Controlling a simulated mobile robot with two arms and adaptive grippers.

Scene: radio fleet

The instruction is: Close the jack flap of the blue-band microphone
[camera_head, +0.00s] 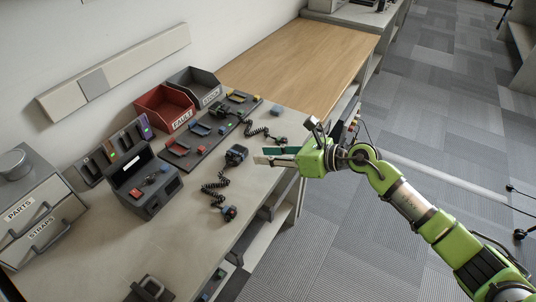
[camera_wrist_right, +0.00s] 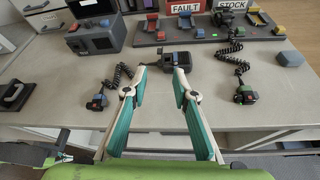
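My right gripper (camera_head: 264,155) is open and empty at the workbench's front edge; its teal fingers spread apart in the right wrist view (camera_wrist_right: 160,73). A dark radio unit (camera_head: 236,155) stands just beyond the fingertips, also seen in the right wrist view (camera_wrist_right: 176,60). One hand microphone (camera_head: 228,213) on a coiled cord lies near the front edge; it shows left of the fingers in the wrist view (camera_wrist_right: 97,102). Another microphone (camera_wrist_right: 245,95) lies right of the fingers. Band colours and jack flaps are too small to tell. My left gripper is out of view.
A dark rack (camera_head: 205,143) with coloured cradles runs behind, before the red FAULT bin (camera_head: 165,108) and grey STOCK bin (camera_head: 193,84). A grey box (camera_head: 145,185) stands to the left. A loose blue block (camera_wrist_right: 290,58) lies right. The wooden top (camera_head: 300,65) is clear.

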